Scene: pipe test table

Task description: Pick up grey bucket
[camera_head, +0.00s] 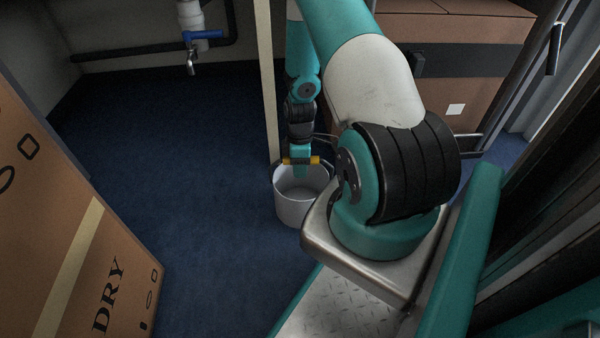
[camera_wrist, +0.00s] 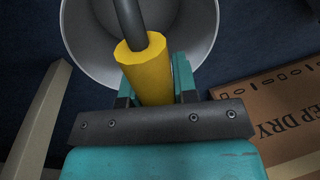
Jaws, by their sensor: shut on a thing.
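The grey bucket (camera_head: 292,208) is in the head view, left of my arm's base, upright, with its open top facing up. It also shows in the wrist view, where its rim and inside (camera_wrist: 90,50) lie beyond the fingers. Its handle has a yellow grip (camera_head: 312,160), which in the wrist view (camera_wrist: 145,75) lies between the fingers. My gripper (camera_wrist: 152,90) is shut on this yellow grip, above the bucket's opening. In the head view my gripper (camera_head: 300,166) points down. Whether the bucket's base touches the floor I cannot tell.
A light post (camera_head: 268,80) stands close behind the bucket. A large cardboard box (camera_head: 70,220) is at the left, and brown boxes (camera_head: 450,70) are at the back right. A pipe with a blue-handled tap (camera_head: 195,38) is at the back left. The blue floor (camera_head: 170,150) left of the bucket is clear.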

